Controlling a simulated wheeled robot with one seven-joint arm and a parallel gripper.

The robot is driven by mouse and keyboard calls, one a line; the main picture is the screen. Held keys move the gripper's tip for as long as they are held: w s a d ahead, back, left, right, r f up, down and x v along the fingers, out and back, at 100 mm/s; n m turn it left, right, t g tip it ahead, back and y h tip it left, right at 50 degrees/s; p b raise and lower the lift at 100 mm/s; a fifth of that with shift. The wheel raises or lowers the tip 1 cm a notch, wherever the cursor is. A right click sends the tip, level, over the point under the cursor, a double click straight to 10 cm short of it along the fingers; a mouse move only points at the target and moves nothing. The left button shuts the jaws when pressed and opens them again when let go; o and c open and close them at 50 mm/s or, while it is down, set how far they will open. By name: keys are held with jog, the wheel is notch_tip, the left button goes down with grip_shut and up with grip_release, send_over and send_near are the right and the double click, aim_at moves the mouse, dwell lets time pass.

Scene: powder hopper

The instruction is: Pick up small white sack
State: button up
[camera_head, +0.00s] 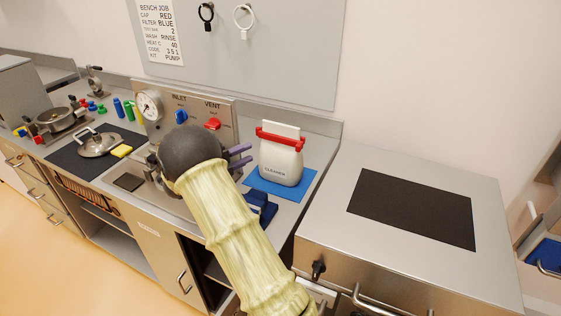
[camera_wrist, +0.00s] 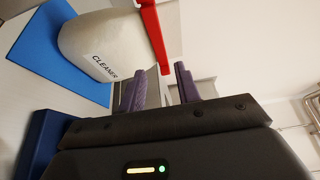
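The small white sack (camera_head: 281,160) stands upright on a blue mat (camera_head: 300,187) on the steel bench. It reads "CLEANER" and has a red clip (camera_head: 280,138) across its upper part. In the wrist view the sack (camera_wrist: 100,45) lies sideways at the upper left, with the red clip (camera_wrist: 152,35) near the fingertips. My gripper (camera_head: 247,155) is left of the sack, its purple fingers pointing towards it. In the wrist view the fingers (camera_wrist: 160,74) are apart, and I see nothing held. Whether they touch the clip I cannot tell.
A dark blue object (camera_head: 262,207) stands just in front of the mat. A steel panel with a gauge (camera_head: 149,106), blue knob and red knob is behind my arm. A raised steel unit with a black pad (camera_head: 415,207) is to the right.

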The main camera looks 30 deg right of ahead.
send_near(277, 140)
jog(key=d, duration=0.1)
jog(key=d+p, duration=0.1)
jog(key=shift+d+r, duration=0.3)
jog(key=shift+w+d+f+p, duration=0.15)
jog(key=shift+d+p, duration=0.3)
jog(key=shift+d, duration=0.8)
jog(key=shift+w+d+p, duration=0.2)
jog(key=shift+d+p, duration=0.25)
jog(key=shift+d, duration=0.85)
jog(key=c, duration=0.7)
grip_shut()
jog(key=shift+a, duration=0.1)
